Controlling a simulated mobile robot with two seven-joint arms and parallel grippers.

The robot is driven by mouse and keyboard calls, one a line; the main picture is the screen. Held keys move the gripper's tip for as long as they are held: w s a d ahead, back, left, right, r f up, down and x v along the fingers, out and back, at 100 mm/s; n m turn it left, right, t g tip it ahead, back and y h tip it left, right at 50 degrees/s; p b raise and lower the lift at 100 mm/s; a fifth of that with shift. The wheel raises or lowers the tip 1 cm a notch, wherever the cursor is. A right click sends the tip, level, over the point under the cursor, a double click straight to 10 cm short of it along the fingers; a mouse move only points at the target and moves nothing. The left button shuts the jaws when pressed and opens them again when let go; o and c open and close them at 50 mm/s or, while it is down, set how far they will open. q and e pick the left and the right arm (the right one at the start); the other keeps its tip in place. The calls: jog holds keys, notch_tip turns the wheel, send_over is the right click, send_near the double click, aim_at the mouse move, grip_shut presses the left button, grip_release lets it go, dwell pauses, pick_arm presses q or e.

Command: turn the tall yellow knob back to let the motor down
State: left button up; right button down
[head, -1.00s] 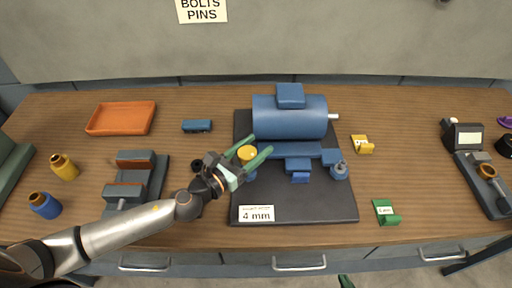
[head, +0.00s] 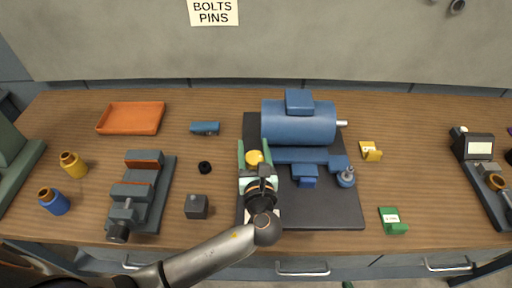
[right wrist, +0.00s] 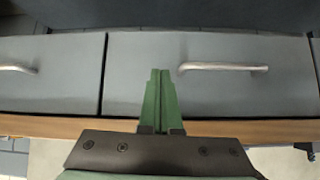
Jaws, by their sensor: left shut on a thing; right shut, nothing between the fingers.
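The tall yellow knob (head: 254,157) stands at the left end of the blue motor mount, on the dark mat (head: 340,215). The blue motor (head: 298,124) lies on its mount (head: 300,155), with a pale shaft out to the right. My left gripper (head: 254,150) has its green fingers on both sides of the knob and is shut on it, with the wrist in front. The wrist hides the lower knob and the mat's label. My right gripper (right wrist: 160,75) is shut and empty, in front of the drawers in the right wrist view.
A vise (head: 140,190), a dark block (head: 197,206) and a black ring (head: 205,167) lie left of the mat. A yellow piece (head: 371,151) and a green piece (head: 393,221) lie to its right. An orange tray (head: 131,118) stands at the back left.

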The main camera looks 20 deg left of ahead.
pick_arm(q)
jog(key=shift+a+r+n+g+y, duration=0.2)
jog(key=shift+r+n+g+y, duration=0.2)
jog(key=shift+n+y, duration=0.55)
jog(key=shift+y, duration=0.45)
jog(key=o, duration=1)
jog(key=shift+c, duration=0.2)
jog(key=o, duration=0.4)
jog(key=shift+f, duration=0.25)
